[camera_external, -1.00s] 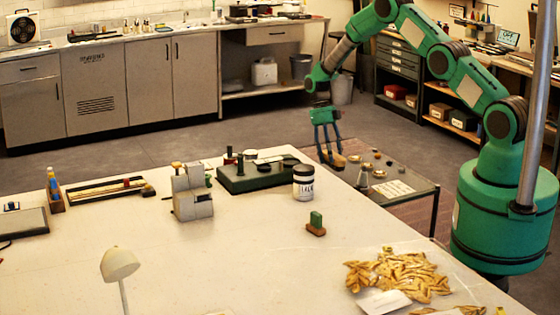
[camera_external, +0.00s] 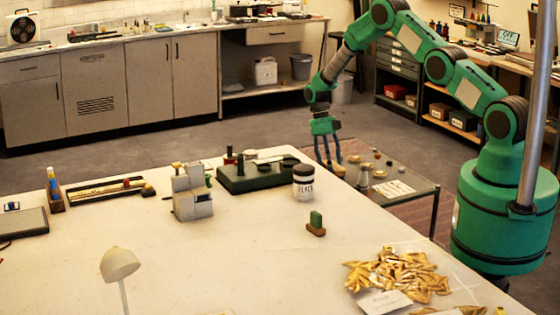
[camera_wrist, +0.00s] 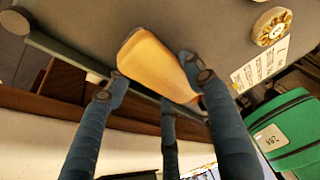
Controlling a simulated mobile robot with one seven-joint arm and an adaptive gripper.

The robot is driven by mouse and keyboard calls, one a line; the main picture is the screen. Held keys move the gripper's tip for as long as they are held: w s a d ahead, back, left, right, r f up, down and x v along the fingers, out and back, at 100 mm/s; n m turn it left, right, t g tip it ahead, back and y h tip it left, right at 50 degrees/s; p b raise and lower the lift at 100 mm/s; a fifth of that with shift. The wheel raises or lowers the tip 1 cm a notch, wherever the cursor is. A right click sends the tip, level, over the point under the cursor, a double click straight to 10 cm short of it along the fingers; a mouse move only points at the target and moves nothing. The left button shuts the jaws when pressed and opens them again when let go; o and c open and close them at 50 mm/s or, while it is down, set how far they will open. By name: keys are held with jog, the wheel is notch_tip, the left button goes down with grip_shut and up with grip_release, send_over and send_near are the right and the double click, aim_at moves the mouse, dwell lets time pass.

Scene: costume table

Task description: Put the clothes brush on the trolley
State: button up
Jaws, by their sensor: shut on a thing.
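My gripper (camera_external: 331,163) is shut on the clothes brush (camera_external: 338,170), low at the left end of the trolley (camera_external: 422,184), beyond the table's far edge. The brush is a light wooden block. In the wrist view the brush (camera_wrist: 156,66) sits between my blue fingers (camera_wrist: 157,82), with the grey trolley top (camera_wrist: 90,25) behind it, near the trolley's edge rail. I cannot tell whether the brush touches the trolley top. Its underside is hidden.
On the trolley stand a metal shaker (camera_external: 363,179), small round pieces (camera_external: 377,155) and a white card (camera_external: 393,189). The near table holds a labelled jar (camera_external: 303,184), a green-topped brown block (camera_external: 316,223) and a grey stepped block (camera_external: 192,195).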

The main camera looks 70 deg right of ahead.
jog(key=shift+f, duration=0.1)
jog(key=o, duration=1.2)
jog(key=v, duration=1.2)
jog(key=shift+s, duration=0.1)
